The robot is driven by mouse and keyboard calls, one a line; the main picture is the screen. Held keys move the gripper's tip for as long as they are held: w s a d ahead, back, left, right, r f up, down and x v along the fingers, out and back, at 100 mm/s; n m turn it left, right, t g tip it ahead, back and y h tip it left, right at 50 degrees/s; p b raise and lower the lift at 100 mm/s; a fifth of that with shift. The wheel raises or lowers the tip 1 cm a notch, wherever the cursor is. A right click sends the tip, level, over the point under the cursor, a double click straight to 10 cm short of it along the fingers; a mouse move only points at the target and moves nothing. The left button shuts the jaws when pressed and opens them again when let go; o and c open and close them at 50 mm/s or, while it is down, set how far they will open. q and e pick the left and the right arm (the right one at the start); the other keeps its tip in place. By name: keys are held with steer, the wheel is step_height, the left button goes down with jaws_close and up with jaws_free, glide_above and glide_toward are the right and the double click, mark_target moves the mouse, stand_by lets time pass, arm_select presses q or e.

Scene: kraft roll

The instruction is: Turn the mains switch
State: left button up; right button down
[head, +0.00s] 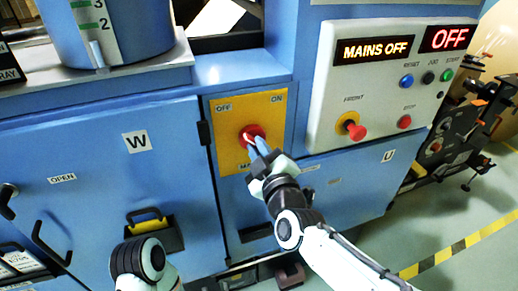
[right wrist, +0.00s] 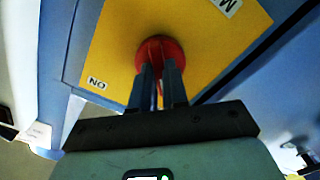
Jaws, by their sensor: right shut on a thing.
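The mains switch is a red knob (head: 251,132) on a yellow plate (head: 228,155) on the front of the blue machine. The plate reads OFF at the upper left and ON at the upper right. My right gripper (head: 258,143) is shut on the knob, coming from below right. In the right wrist view the two fingers (right wrist: 160,78) meet the red knob (right wrist: 160,48), with the ON label to the left. The fingers hide part of the knob, so its exact angle is unclear. A display (head: 374,50) reads MAINS OFF. My left gripper is not in view; only part of that arm shows at the bottom.
Cabinet door W (head: 90,180) is left, with a black-and-yellow handle (head: 150,226). Clear floor (head: 455,215) with striped tape lies at right.

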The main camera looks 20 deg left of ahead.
steer(key=shift+m, duration=0.3)
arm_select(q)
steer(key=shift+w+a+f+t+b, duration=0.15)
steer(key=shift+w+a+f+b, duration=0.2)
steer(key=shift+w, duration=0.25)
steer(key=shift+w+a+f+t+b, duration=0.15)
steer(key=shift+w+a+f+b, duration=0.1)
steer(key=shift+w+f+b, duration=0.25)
arm_select(e)
steer(key=m, duration=1.6)
steer(key=shift+m, duration=0.4)
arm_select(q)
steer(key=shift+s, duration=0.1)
arm_select(e)
steer(key=shift+a+m, duration=0.1)
steer(key=shift+m, duration=0.2)
steer(key=c, duration=1.1)
jaws_free()
steer(key=shift+s, duration=0.1)
steer(key=shift+c, duration=0.2)
steer(key=v, duration=1.3)
